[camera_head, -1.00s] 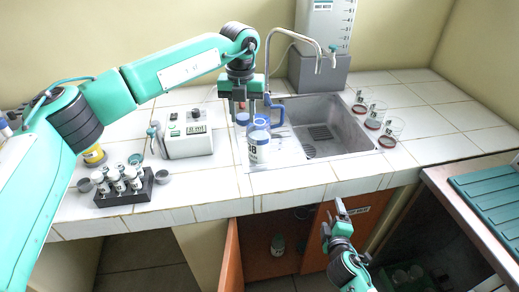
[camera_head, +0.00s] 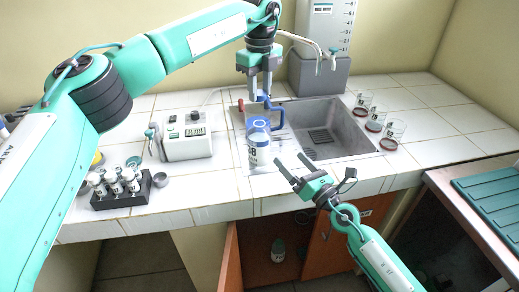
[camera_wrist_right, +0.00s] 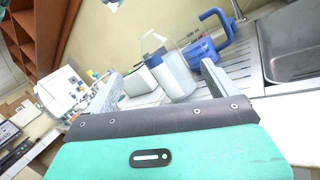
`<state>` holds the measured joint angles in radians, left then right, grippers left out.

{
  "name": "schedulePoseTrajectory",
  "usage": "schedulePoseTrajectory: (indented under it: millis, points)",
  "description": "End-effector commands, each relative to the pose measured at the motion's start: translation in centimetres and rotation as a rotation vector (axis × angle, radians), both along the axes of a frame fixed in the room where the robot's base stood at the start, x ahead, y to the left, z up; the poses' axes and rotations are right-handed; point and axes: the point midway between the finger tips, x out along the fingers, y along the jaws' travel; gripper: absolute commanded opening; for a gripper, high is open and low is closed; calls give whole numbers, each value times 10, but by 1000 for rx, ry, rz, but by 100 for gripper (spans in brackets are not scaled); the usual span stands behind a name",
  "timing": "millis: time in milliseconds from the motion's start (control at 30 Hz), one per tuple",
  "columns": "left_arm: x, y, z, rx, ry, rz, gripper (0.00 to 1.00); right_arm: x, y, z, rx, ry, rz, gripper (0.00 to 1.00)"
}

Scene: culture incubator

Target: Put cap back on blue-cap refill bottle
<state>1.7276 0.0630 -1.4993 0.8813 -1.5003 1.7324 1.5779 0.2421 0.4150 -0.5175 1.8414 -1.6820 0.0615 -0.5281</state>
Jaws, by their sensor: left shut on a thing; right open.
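The refill bottle (camera_head: 258,152), white with a printed label and a clear upper part, stands upright near the counter's front edge, left of the sink. It also shows in the right wrist view (camera_wrist_right: 176,80), where a blue band circles its upper part. My left gripper (camera_head: 260,95) is above and behind the bottle, shut on a small blue piece that looks like the cap (camera_head: 262,98); the fingers partly hide it. My right gripper (camera_head: 290,161) is open and empty, just right of the bottle. In the right wrist view the bottle appears between its fingers, farther off.
A blue-handled pitcher (camera_head: 276,116) stands close behind the bottle, beside the sink (camera_head: 330,130). A white device (camera_head: 187,140) and a dark vial rack (camera_head: 124,196) are to the left. A cabinet door (camera_head: 230,258) hangs open below.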

Motion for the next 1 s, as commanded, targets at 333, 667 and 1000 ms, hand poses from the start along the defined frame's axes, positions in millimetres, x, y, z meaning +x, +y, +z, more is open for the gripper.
schedulePoseTrajectory:
  millis: [333,667,1000]
  points:
    - [1,-2,3,0,0,37,13,21,14,-26,-442,-113,85,90]
    - [1,-2,3,0,0,38,13,22,14,-28,-464,-117,89,90]
    - [1,-2,3,0,0,38,13,41,34,-27,-460,-117,88,90]
